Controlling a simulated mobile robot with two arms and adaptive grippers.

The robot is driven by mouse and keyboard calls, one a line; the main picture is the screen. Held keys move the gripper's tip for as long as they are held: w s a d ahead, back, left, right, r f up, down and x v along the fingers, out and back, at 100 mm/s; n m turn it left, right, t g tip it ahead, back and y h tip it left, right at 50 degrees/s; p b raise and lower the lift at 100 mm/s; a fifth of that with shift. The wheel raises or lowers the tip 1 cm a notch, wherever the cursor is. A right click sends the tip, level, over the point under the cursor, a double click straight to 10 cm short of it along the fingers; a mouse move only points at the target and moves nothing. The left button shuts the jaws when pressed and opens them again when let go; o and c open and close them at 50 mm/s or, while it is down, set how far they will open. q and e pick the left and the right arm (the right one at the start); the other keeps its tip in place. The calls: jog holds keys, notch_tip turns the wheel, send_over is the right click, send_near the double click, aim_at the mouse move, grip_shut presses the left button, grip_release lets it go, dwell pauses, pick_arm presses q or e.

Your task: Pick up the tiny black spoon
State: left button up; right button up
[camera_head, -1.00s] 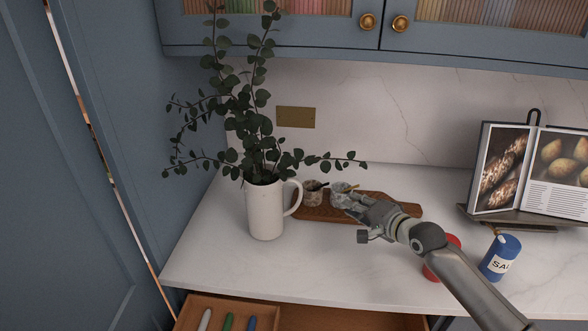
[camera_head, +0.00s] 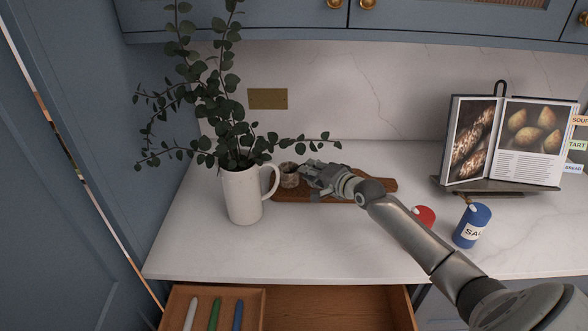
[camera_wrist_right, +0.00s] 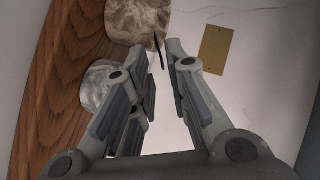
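The tiny black spoon (camera_wrist_right: 158,48) shows in the right wrist view as a thin dark handle beside the brown stone pot (camera_wrist_right: 138,18), near my fingertips. The brown pot also shows in the head view (camera_head: 289,179), on the wooden board (camera_head: 380,186). A grey marbled pot (camera_wrist_right: 100,84) sits beside my fingers in the wrist view; in the head view my gripper mostly hides it. My right gripper (camera_wrist_right: 160,68) is open, with a narrow gap between its fingers. In the head view my right gripper (camera_head: 312,172) is over the board. My left gripper is not in view.
A white jug (camera_head: 242,196) with leafy branches stands left of the board, its leaves close to my right gripper. A red object (camera_head: 425,215), a blue salt tin (camera_head: 472,226) and a cookbook on a stand (camera_head: 530,130) are to the right. An open drawer (camera_head: 325,300) is below.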

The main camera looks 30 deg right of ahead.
jog(key=shift+x, duration=1.45)
grip_shut()
jog(key=shift+r, duration=0.1)
